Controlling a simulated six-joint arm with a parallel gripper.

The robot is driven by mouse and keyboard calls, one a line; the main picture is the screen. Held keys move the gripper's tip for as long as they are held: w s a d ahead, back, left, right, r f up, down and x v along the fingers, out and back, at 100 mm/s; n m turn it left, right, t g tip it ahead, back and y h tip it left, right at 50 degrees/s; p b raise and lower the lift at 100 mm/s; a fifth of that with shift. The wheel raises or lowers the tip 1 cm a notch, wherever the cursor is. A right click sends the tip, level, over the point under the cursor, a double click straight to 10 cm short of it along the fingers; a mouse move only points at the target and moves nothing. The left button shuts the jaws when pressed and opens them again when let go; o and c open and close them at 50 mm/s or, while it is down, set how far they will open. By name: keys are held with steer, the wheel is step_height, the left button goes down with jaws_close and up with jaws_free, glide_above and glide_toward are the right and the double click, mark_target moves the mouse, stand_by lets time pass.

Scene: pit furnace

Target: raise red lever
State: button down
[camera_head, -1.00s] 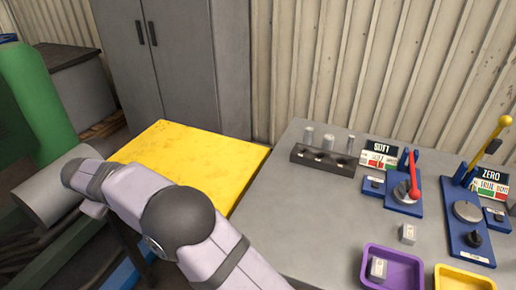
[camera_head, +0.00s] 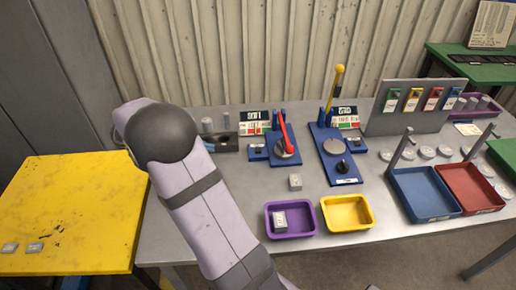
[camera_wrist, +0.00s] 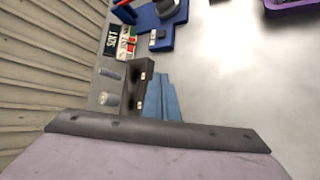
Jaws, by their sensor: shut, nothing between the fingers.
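My gripper (camera_wrist: 160,80) shows as blue fingers, closed together and empty, beside the dark block with grey pegs. It is apart from the lever.
A yellow lever (camera_head: 335,90) stands on a blue base right of the red one. A dark peg block (camera_head: 222,142) is to the left. A blue tray (camera_head: 400,186) is farther right.

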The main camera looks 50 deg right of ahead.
steer(key=s+d+r+g, duration=0.1)
steer(key=s+d+g, duration=0.2)
steer(key=s+d, duration=0.5)
steer(key=s, duration=0.4)
steer(key=shift+r+g+h+p, duration=0.3)
steer(key=shift+h, duration=0.1)
steer(key=shift+s+d+f, duration=0.1)
steer(key=shift+s+d, duration=0.05)
steer(key=p+x, duration=0.2)
steer(key=x, duration=0.7)
steer(key=shift+s+d+f, duration=0.1)
steer(key=shift+d+f, duration=0.15)
steer(key=shift+r, duration=0.2)
